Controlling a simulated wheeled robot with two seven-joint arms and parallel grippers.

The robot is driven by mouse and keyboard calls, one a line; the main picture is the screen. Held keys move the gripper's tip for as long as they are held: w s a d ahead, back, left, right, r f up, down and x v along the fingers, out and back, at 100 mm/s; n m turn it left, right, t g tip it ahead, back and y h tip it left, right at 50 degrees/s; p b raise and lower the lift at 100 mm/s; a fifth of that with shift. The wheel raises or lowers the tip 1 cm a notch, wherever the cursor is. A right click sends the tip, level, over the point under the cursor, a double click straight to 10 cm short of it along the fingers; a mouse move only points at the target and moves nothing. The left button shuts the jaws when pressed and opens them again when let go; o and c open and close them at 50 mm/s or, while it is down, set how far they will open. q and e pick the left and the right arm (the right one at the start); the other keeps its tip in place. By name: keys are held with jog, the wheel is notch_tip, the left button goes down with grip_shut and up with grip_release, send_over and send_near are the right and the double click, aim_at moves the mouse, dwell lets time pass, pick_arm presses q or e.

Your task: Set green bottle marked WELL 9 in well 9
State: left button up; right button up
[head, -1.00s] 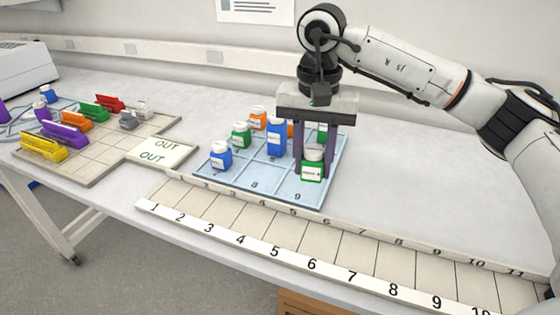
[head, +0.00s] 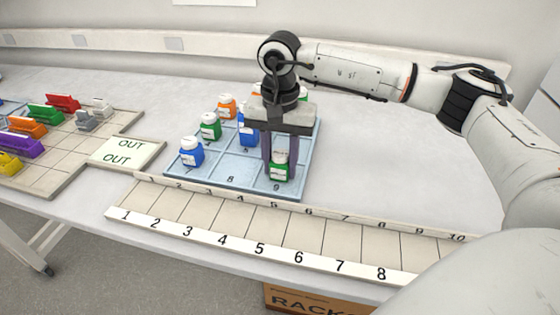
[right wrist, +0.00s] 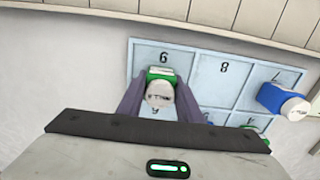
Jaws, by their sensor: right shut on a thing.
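My right gripper (head: 280,160) is shut on a green bottle (head: 279,172) with a white cap and white label; the label's print is too small to read. The bottle is upright at well 9, the front right compartment of the light blue tray (head: 230,172). In the right wrist view the bottle (right wrist: 160,88) is between the fingers, just behind the printed 9. I cannot tell whether its base touches the well floor. My left gripper is not in view.
Blue (head: 191,152), green (head: 210,127) and orange (head: 227,107) bottles stand along the tray's left column. A taller blue bottle (head: 247,130) stands left of my gripper, partly hidden. A numbered strip rack (head: 250,228) lies in front. The table right of the tray is clear.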

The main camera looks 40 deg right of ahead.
aim_at(280, 153)
jog(key=shift+f, duration=0.25)
jog(key=o, duration=1)
jog(key=shift+r, duration=0.1)
notch_tip(280, 153, up, 12)
jog(key=shift+r+b, duration=0.2)
jog(key=shift+b, duration=0.35)
